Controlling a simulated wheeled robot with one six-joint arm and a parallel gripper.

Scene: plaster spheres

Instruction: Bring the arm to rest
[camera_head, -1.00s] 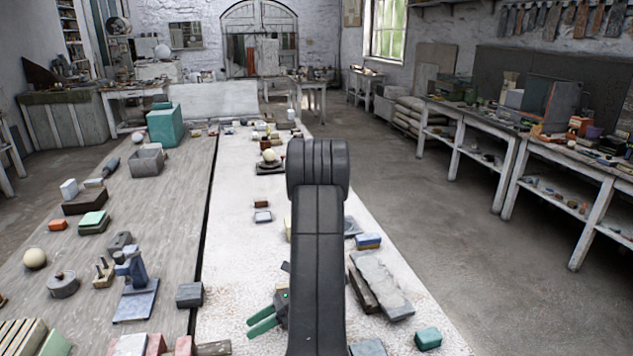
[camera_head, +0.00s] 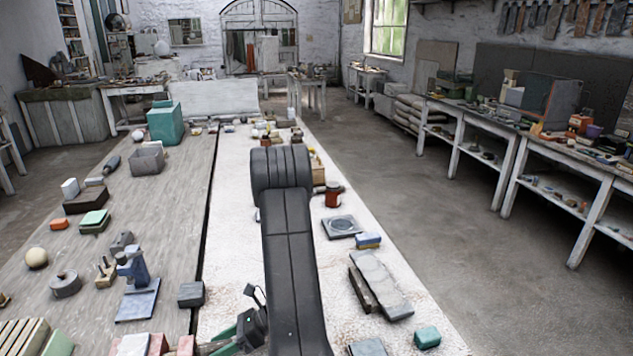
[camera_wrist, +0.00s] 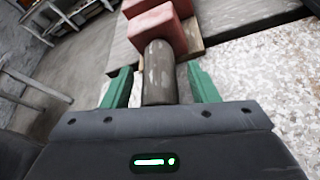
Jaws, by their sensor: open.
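My gripper (camera_wrist: 162,92) is open in the wrist view, its two green fingers well apart. A dark grey cylinder (camera_wrist: 159,75) shows between the fingers in that view; I cannot tell how far beyond them it lies. Red blocks (camera_wrist: 158,30) stand just behind the cylinder. In the head view my dark arm reaches up the middle of the white table half, and my gripper (camera_head: 222,345) is low, left of the arm, partly cut off by the bottom edge. My arm hides part of the white surface.
The white table top (camera_head: 228,240) is bare left of my arm. A red-brown jar (camera_head: 333,196), a grey square plate (camera_head: 341,227), stone slabs (camera_head: 381,285) and a teal block (camera_head: 427,337) stand to its right. Pink blocks (camera_head: 158,345) lie at the lower left.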

